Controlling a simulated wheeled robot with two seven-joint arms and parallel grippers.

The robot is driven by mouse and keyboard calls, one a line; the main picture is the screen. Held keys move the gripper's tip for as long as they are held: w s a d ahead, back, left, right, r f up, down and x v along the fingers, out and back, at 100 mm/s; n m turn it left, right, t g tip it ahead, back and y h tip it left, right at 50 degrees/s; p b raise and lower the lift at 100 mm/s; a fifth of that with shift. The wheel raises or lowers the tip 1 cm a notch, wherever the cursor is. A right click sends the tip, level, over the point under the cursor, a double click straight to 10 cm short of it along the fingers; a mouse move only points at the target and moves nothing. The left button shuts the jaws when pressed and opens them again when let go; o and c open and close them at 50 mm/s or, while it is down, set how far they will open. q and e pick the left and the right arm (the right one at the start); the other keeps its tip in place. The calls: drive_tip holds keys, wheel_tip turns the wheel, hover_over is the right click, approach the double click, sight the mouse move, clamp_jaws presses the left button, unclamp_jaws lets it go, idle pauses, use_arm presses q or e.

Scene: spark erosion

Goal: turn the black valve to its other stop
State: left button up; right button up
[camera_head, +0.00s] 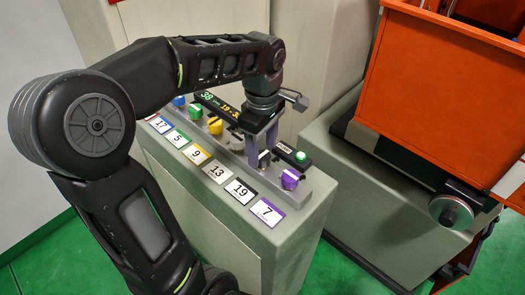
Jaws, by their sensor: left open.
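A row of coloured valves sits on a grey rail (307,187) on top of a pale cabinet. The black valve (264,159), behind the card marked 19 (240,190), is mostly hidden by my left gripper. My left gripper (262,148) points down over it, open, with its fingers close around or just above the valve; I cannot tell whether they touch it. The valve's handle angle is hidden. My right gripper is not in view.
The purple valve (290,179) stands close on the right, the white valve (237,140) on the left. Behind are a dark display (218,104), partly covered by my arm, and a green button (301,156). An orange machine tank (440,80) stands to the right.

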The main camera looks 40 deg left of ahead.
use_arm(q)
drive_tip(key=shift+f, duration=1.05)
drive_tip(key=shift+c, duration=0.4)
clamp_jaws()
